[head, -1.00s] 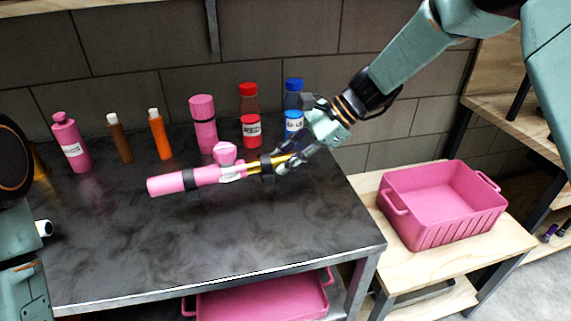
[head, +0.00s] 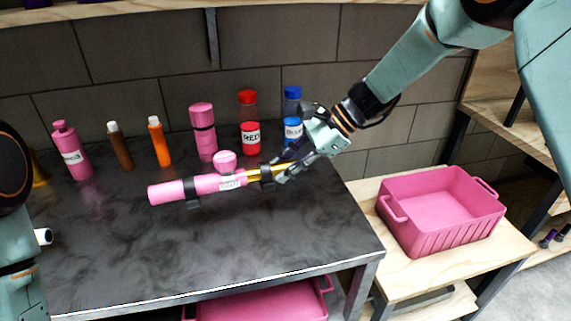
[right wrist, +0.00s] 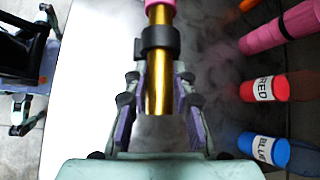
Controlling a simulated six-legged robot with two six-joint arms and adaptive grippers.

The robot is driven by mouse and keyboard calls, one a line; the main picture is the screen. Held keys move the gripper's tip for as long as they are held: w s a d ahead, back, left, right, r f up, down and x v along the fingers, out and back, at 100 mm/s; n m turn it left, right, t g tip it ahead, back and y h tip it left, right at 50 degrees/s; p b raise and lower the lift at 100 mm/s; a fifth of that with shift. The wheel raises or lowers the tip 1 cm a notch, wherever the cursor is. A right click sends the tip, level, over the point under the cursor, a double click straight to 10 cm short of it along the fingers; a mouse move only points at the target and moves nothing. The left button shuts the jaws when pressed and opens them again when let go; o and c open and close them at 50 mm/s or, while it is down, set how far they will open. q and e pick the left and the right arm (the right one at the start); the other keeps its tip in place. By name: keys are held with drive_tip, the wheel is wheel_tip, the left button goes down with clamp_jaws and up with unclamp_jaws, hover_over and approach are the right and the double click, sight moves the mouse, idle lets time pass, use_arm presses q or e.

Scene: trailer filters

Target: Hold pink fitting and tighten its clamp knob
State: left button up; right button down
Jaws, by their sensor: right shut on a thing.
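The pink fitting (head: 172,192) is a long tube lying level in dark cradles above the dark worktop. A pink clamp knob (head: 225,160) stands up from its upper side, beside a small white label (head: 230,183). A gold pipe (head: 256,174) runs out of its right end through a dark support. My right gripper (head: 286,171) is shut on the gold pipe near its right end. In the right wrist view the gold pipe (right wrist: 159,80) lies between the fingers, with a bit of pink at the top edge. The knob is out of that view. My left gripper is not visible.
Behind the fitting stand a labelled pink bottle (head: 71,152), brown (head: 120,150) and orange (head: 159,143) bottles, a pink cylinder (head: 203,132), and red (head: 249,122) and blue (head: 292,112) bottles. A pink crate (head: 455,245) sits right. The front worktop (head: 190,255) is clear.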

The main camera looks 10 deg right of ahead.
drive_tip(key=shift+f+b, duration=2.65)
drive_tip(key=shift+f, duration=2.3)
